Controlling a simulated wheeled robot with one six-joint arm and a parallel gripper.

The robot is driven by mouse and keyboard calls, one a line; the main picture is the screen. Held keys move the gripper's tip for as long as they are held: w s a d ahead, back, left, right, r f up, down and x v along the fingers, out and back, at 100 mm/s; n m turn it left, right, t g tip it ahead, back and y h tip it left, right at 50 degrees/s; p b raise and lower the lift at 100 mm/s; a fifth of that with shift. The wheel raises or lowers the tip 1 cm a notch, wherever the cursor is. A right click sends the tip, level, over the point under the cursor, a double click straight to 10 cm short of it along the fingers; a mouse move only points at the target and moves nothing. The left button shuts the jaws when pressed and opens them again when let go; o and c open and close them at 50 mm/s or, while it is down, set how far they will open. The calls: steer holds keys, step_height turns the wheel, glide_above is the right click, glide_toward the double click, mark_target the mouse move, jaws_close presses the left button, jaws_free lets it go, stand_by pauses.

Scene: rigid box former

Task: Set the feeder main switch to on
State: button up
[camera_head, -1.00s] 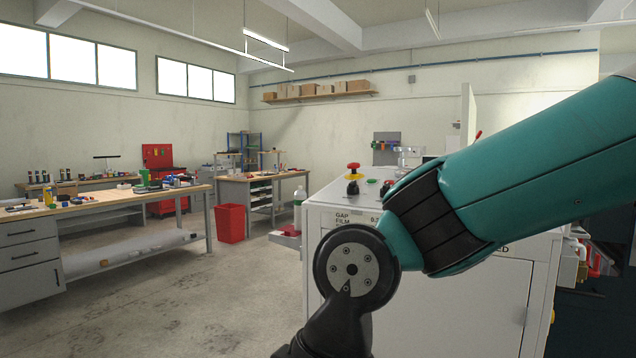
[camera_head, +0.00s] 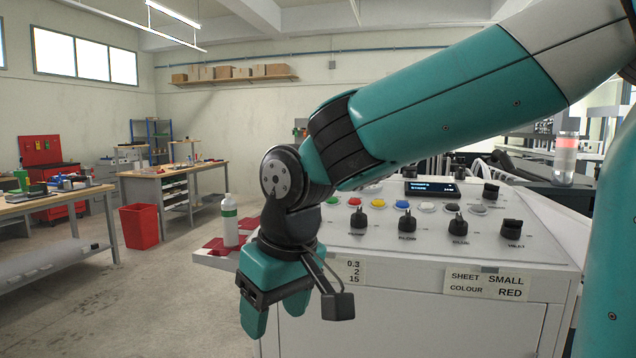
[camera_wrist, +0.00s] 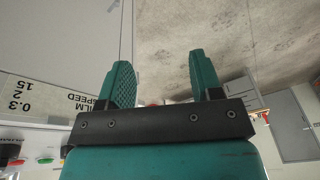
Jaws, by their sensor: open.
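The control panel (camera_head: 385,245) of a white machine fills the middle right of the head view. It carries a row of black rotary knobs along its front: a left one (camera_head: 358,217), a second (camera_head: 407,222), a third (camera_head: 458,225) and a right one (camera_head: 511,231). Another black knob (camera_head: 490,191) sits behind at the right. The labels under them are too small to read surely, so I cannot tell which is the feeder main switch. My gripper (camera_head: 274,312) hangs in front of the panel's left front corner, pointing down, apart from the knobs. In the wrist view its fingers (camera_wrist: 159,72) are spread and empty.
Coloured buttons and a small display (camera_head: 432,189) sit behind the knobs. A red tray (camera_head: 215,250) with a white and green bottle (camera_head: 229,222) juts from the machine's left side. A red bin (camera_head: 139,227) and workbenches stand at left.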

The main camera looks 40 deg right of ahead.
steer(key=w+d+r+m+h+p, duration=0.2)
steer(key=w+d+r+m+p, duration=0.35)
steer(key=r, duration=0.55)
steer(key=w+d+r+m+h+p, duration=0.35)
steer(key=w+d+r+m, duration=0.35)
steer(key=r, duration=0.4)
steer(key=shift+t+y, duration=0.3)
steer(key=shift+y, duration=0.25)
steer(key=p+x, duration=0.3)
steer(key=x, duration=1.4)
steer(key=shift+s+d+r, duration=0.1)
steer(key=shift+s+d, duration=0.1)
steer(key=c, duration=0.9)
